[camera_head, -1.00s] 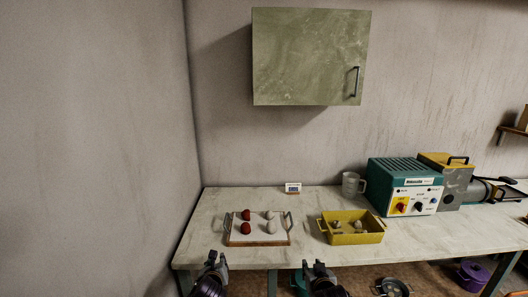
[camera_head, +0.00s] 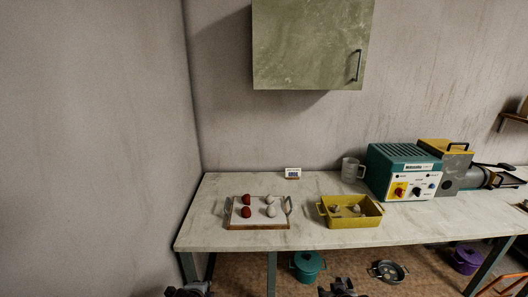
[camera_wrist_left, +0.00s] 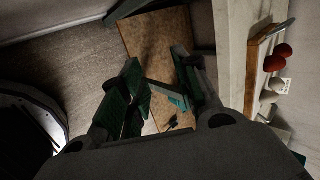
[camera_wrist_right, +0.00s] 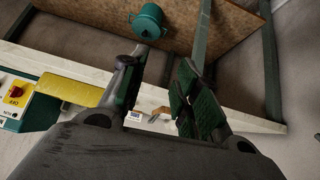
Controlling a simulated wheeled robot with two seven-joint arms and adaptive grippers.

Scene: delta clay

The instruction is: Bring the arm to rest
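My left gripper (camera_head: 190,290) shows at the bottom edge of the head view, in front of the table. In the left wrist view its fingers (camera_wrist_left: 160,90) are apart with nothing between them. My right gripper (camera_head: 342,287) shows at the bottom edge, also below and in front of the table. In the right wrist view its fingers (camera_wrist_right: 158,90) are apart and empty. Most of both arms is out of the head view.
On the table (camera_head: 210,238) stand a tray (camera_head: 258,227) with red and pale lumps, a yellow bin (camera_head: 350,220) with pale pieces, a mug (camera_head: 352,169) and a teal machine (camera_head: 385,170). A teal pot (camera_head: 307,265) and a metal pan (camera_head: 388,271) are beneath.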

